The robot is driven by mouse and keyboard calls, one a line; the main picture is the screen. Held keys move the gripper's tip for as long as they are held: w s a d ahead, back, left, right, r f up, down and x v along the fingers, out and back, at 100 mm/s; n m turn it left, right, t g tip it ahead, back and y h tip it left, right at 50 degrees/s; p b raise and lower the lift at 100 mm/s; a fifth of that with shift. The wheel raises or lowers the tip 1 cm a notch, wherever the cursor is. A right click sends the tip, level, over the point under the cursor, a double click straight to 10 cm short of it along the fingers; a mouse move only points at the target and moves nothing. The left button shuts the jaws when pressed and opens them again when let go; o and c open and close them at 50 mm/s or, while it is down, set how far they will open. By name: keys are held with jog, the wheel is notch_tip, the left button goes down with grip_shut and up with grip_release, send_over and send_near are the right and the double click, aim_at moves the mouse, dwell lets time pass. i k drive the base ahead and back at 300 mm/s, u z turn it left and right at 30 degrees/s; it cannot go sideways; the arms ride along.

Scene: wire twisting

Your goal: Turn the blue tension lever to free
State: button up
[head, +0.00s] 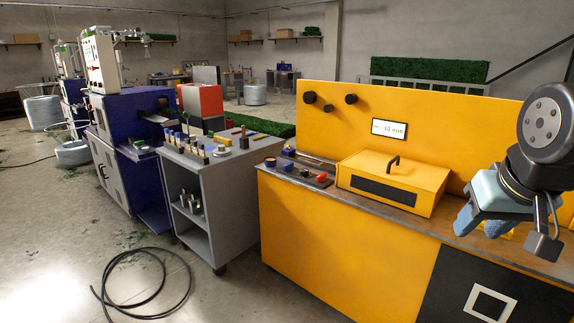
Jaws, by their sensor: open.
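My gripper (481,226) shows at the right edge in the head view. It hangs from my grey wrist over the right part of the yellow machine's worktop. Its pale blue body ends in two darker blue fingers, set apart, with nothing visible between them. I cannot single out the blue tension lever for certain. A small blue piece (289,166) sits on the dark control strip at the left end of the yellow machine (330,225), well left of my gripper. It is too small to tell its shape or setting.
A yellow lidded box (391,181) with a black handle stands on the worktop between the strip and my gripper. A red knob (321,177) is on the strip. A grey cart (209,188) with small parts stands left. A black cable coil (142,290) lies on the floor.

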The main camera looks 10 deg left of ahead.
aim_at(288, 167)
jog(key=u, duration=0.5)
jog(key=i, duration=1.7)
jog(key=z, duration=0.65)
jog(key=i, duration=0.35)
jog(key=z, duration=0.3)
jog(key=k, duration=0.85)
jog(key=z, duration=0.25)
jog(key=i, duration=0.8)
jog(key=u, duration=0.15)
